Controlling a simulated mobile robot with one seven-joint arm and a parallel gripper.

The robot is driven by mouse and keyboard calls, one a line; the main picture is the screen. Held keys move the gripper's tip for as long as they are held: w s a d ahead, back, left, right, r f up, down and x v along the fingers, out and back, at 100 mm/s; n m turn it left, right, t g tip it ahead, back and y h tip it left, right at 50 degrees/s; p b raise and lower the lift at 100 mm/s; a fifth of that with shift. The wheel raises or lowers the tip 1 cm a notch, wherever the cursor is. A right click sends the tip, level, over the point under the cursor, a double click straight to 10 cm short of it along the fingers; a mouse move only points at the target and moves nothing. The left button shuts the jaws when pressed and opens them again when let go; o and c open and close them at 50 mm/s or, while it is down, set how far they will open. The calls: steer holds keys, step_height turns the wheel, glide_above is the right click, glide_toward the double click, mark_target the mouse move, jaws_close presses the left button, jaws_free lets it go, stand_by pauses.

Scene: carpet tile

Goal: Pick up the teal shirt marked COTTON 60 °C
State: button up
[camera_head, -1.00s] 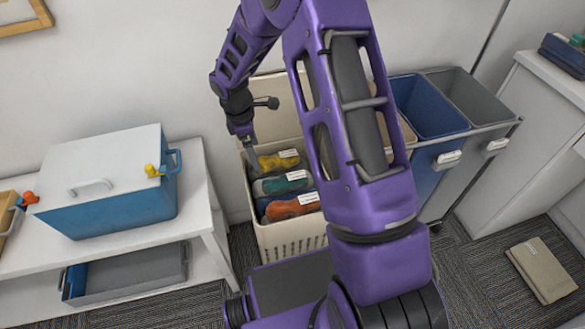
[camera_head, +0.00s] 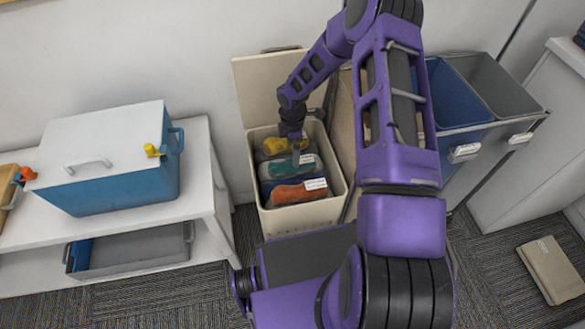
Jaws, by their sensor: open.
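Rolled shirts lie in a cream laundry basket (camera_head: 307,217) with its lid raised at the back. The teal shirt (camera_head: 284,170) lies in the middle, with a white tag (camera_head: 306,159) whose print is too small to read. A yellow shirt (camera_head: 272,146) lies behind it and an orange one (camera_head: 290,193) in front. My gripper (camera_head: 296,158) points down into the basket, over the teal shirt's upper edge near the tag. It is open. I cannot tell whether its fingers touch the shirt.
The raised lid (camera_head: 262,85) stands behind my wrist. A blue bin (camera_head: 450,100) and a grey bin (camera_head: 497,85) are at the right. A white bench (camera_head: 205,195) with a blue lidded box (camera_head: 120,185) is at the left. A beige folded item (camera_head: 553,268) lies on the carpet.

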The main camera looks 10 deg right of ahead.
mark_target(292, 167)
step_height(292, 167, down, 7)
steer(key=shift+s+a+r+b, duration=0.1)
steer(key=shift+r+b, duration=0.05)
steer(key=shift+b, duration=0.25)
steer(key=c, duration=1.4)
steer(key=shift+r, duration=0.1)
